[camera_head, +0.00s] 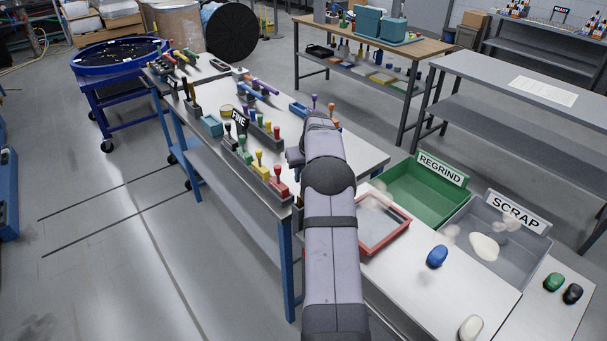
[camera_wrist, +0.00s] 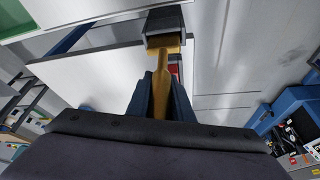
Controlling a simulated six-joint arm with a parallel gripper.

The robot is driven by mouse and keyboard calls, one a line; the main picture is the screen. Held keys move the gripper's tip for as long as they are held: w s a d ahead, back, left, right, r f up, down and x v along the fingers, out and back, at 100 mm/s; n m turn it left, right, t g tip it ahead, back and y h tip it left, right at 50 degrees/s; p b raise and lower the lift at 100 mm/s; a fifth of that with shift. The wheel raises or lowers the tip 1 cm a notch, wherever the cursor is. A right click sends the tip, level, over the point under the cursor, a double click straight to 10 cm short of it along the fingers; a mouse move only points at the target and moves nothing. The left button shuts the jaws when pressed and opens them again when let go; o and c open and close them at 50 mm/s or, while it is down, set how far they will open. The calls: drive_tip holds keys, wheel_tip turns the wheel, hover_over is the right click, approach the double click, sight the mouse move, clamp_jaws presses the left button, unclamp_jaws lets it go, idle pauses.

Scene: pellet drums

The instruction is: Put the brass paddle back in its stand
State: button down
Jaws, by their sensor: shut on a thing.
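In the wrist view my gripper (camera_wrist: 162,98) is shut on the brass paddle (camera_wrist: 161,62), a gold-coloured piece with a narrow neck between the dark fingers. The paddle's wider far end meets a dark grey block (camera_wrist: 166,20), which looks like a stand. I cannot tell whether that end is inside the block or only against it. In the head view my own arm reaches over the right part of the blue-legged table (camera_head: 345,150) and hides my fingers and the brass paddle.
A blue lump (camera_head: 437,256) lies in front of the bins.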

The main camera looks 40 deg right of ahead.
drive_tip(key=shift+f+b, duration=1)
drive_tip(key=shift+f, duration=0.55)
drive_tip(key=c, duration=1.5)
unclamp_jaws()
drive_tip(key=shift+r, duration=0.1)
drive_tip(key=b+v, duration=0.3)
drive_tip(key=v, duration=0.4)
drive_tip(key=shift+s+r, duration=0.1)
